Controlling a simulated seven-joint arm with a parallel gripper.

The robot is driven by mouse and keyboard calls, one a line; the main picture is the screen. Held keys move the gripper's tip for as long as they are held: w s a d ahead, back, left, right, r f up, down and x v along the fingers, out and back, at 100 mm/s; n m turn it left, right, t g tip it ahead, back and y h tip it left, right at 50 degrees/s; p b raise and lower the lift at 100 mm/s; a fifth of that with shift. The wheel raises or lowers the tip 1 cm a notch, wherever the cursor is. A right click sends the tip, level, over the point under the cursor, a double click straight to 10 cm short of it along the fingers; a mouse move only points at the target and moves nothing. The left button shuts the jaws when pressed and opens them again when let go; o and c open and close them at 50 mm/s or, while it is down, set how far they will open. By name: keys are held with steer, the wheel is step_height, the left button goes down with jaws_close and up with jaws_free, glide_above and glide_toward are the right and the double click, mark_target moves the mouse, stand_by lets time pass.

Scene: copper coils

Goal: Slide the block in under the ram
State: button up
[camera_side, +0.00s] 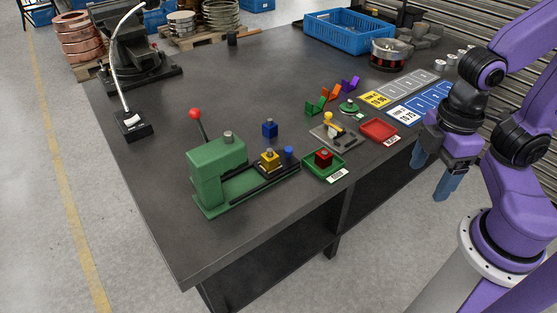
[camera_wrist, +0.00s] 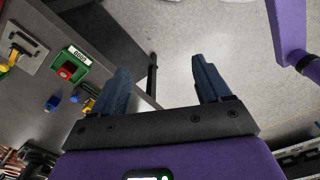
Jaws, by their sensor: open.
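A green press (camera_side: 218,162) with a red-knobbed lever (camera_side: 195,114) stands on the dark table. A yellow block (camera_side: 270,159) with a pale knob on top sits on the dark slide rails (camera_side: 258,182), to the right of the press head and apart from it. A blue knob (camera_side: 288,153) stands at the slide's right end. The ram's underside is hidden by the press body. My gripper (camera_side: 433,172) is open and empty, off the table's right edge, well away from the block. In the wrist view its two blue fingers (camera_wrist: 160,65) are spread over the floor.
A blue block (camera_side: 270,128) stands behind the slide. A green tray (camera_side: 335,171) holding a red block (camera_side: 323,157) is right of the slide, with a red tray (camera_side: 378,130) and a yellow-handled tool (camera_side: 329,121) beyond. The table's front left is clear.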

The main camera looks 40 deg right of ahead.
steer(key=c, duration=0.4)
steer(key=shift+w+a, duration=0.15)
steer(key=shift+w, duration=0.1)
steer(key=w+a+r+m, duration=0.1)
steer(key=w+a+m, duration=0.35)
steer(key=w, duration=0.45)
steer(key=m, duration=1.7)
glide_above(288, 148)
step_height(288, 148, down, 4)
step_height(288, 148, down, 17)
steer(key=shift+s, duration=0.1)
